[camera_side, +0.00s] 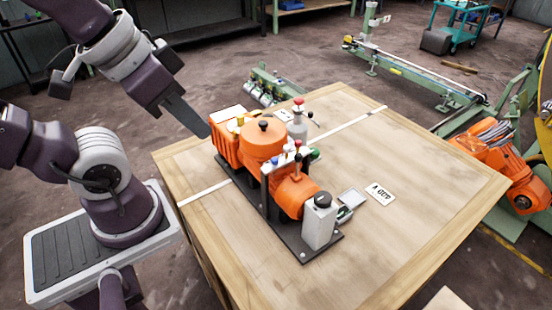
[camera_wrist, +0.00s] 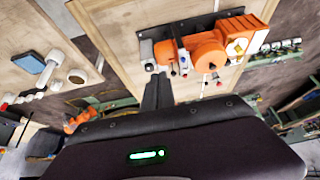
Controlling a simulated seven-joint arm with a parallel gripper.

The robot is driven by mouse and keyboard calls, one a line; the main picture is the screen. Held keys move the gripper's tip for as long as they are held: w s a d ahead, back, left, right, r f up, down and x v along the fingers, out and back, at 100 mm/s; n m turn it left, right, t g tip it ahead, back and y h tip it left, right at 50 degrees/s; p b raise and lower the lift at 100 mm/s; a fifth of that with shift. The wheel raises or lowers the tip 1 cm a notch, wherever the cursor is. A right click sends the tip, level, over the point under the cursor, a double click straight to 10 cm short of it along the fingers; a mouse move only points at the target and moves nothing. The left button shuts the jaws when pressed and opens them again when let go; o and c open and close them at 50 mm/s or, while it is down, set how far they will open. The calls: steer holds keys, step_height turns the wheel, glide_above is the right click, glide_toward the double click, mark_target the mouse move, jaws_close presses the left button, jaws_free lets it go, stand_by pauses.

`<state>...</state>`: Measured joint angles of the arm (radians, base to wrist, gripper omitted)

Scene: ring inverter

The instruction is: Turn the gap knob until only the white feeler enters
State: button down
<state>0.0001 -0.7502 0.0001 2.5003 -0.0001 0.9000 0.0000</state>
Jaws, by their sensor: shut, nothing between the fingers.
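The orange machine (camera_side: 264,142) sits on a dark base plate on the wooden table; it also shows in the wrist view (camera_wrist: 207,50). A black knob (camera_side: 322,199) tops the grey block at its near end. Another small black knob (camera_side: 264,125) is on top of the round orange housing. Several small coloured tips, red, blue and white among them, stand around a dark upright bracket (camera_side: 264,187); which one is the white feeler I cannot tell. My gripper (camera_side: 207,132) is shut and empty, apart from the machine, up and left of it. Its fingers show in the wrist view (camera_wrist: 157,80).
Other equipment, including a green rail frame (camera_side: 430,78), stands beyond the table.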

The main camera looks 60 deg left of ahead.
stand_by(0.4)
steer(key=c, duration=1.8)
jaws_free()
steer(key=shift+w, duration=0.1)
steer(key=shift+c, duration=0.2)
steer(key=o, duration=0.5)
steer(key=shift+g, duration=0.7)
steer(key=w, duration=0.3)
steer(key=w+a, duration=0.1)
steer(key=w, duration=0.1)
steer(key=shift+w+f, duration=0.1)
steer(key=shift+f, duration=0.15)
steer(key=g, duration=0.4)
glide_toward(275, 159)
steer(key=shift+d+f, duration=0.1)
steer(key=shift+f, duration=0.05)
step_height(275, 159, down, 7)
steer(key=shift+r, duration=0.1)
steer(key=shift+f, duration=0.5)
jaws_close()
